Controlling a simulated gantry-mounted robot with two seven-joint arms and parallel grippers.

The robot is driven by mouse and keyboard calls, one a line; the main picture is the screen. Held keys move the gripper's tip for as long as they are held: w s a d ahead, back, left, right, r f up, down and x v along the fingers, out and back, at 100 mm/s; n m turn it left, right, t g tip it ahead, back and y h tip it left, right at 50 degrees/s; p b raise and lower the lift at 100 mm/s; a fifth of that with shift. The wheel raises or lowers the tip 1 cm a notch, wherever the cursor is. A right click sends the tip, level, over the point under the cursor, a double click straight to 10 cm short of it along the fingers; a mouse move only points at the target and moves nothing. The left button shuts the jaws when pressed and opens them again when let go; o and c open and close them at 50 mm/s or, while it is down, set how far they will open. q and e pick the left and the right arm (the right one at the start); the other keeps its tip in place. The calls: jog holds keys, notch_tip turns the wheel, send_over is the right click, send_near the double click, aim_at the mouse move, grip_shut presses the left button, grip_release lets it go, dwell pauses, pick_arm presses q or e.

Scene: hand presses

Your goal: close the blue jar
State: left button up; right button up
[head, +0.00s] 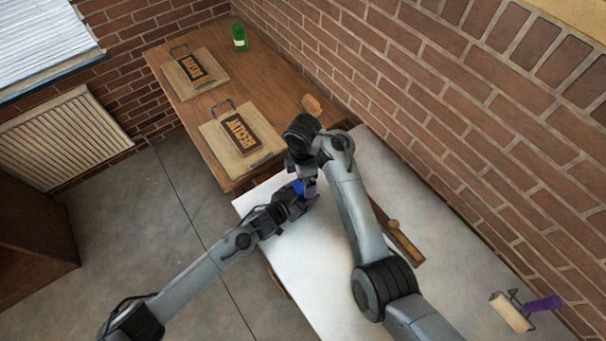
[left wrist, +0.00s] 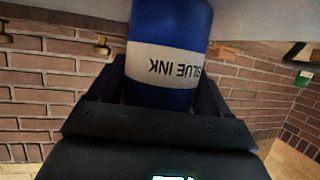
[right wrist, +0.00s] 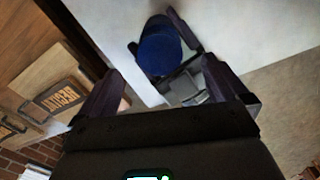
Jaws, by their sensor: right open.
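In the left wrist view the jar (left wrist: 167,55) has a white band reading "BLUE INK", upside down in the picture. My left gripper (head: 296,193) is shut around its side. My right gripper (head: 309,184) is open, close by the jar. In the right wrist view the jar's round dark blue end (right wrist: 160,46) shows just beyond and between the open fingers. I cannot make out a separate lid, or whether that end is covered.
A wooden bench (head: 205,120) behind carries two hand presses (head: 240,133) (head: 192,68), a green jar (head: 239,37) and a small tan block (head: 312,104). A brick wall (head: 450,100) bounds the right.

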pick_arm(q)
jog(key=o, duration=0.3)
jog(key=shift+o, duration=0.2)
jog(key=v, duration=1.1)
jog(key=shift+p, duration=0.45)
jog(key=shift+w, duration=0.1)
